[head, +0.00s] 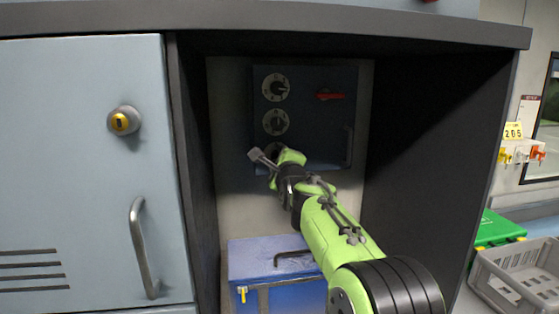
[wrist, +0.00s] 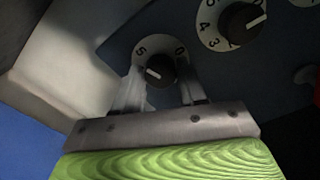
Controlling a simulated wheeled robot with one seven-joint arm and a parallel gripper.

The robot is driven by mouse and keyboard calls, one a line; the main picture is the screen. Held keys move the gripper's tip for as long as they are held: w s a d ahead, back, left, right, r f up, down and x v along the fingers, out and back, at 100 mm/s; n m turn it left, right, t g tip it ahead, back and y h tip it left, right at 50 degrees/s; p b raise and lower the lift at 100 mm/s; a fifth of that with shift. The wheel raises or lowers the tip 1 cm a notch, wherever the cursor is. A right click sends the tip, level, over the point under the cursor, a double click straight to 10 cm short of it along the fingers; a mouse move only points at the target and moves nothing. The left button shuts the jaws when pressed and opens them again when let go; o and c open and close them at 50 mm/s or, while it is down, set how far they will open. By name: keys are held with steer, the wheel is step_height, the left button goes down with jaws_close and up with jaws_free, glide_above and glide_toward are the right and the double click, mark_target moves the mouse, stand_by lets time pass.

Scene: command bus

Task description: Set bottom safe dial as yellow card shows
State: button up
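The dark blue safe (head: 335,125) sits at the back of a cabinet bay, with dials in a vertical column. The bottom dial (wrist: 153,74) has a dark knob with a white mark pointing left; 5 and 0 show above it, and my fingers hide its lower numbers. In the head view my gripper (head: 268,160) partly covers that dial. In the wrist view my gripper (wrist: 162,86) has its fingers on both sides of the knob; I cannot tell whether they press it. The middle dial (wrist: 243,20) is clear of it. The yellow card (head: 513,130) reads 205.
The safe has a red lever (head: 330,96) and a vertical handle (head: 347,147). A blue box (head: 265,260) stands below the safe. A closed locker door (head: 70,190) is left. A grey crate (head: 515,275) and green case (head: 497,229) are at right.

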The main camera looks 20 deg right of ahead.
steer(key=o, duration=0.3)
steer(key=shift+s, duration=0.15)
steer(key=s+a+b, duration=0.2)
steer(key=s+a, duration=0.1)
steer(key=s, duration=1.2)
steer(key=shift+b, duration=0.3)
steer(key=shift+s+a, duration=0.1)
steer(key=s+a+f+n+g+y+p, duration=0.1)
steer(key=s+a+f+n+g+p, duration=0.1)
steer(key=s+f+n, duration=0.4)
steer(key=s+a+f+n+g+y+p, duration=0.1)
steer(key=s+a+f+n+g, duration=0.3)
steer(key=s+n, duration=0.7)
steer(key=s+a+f+n+g+y+p, duration=0.1)
steer(key=s+a+f+n+g+p, duration=0.2)
steer(key=s+f+n+g, duration=0.3)
steer(key=s+f+n+p, duration=0.1)
steer(key=s+f+n, duration=0.1)
steer(key=s, duration=0.3)
steer(key=shift+a, duration=0.25)
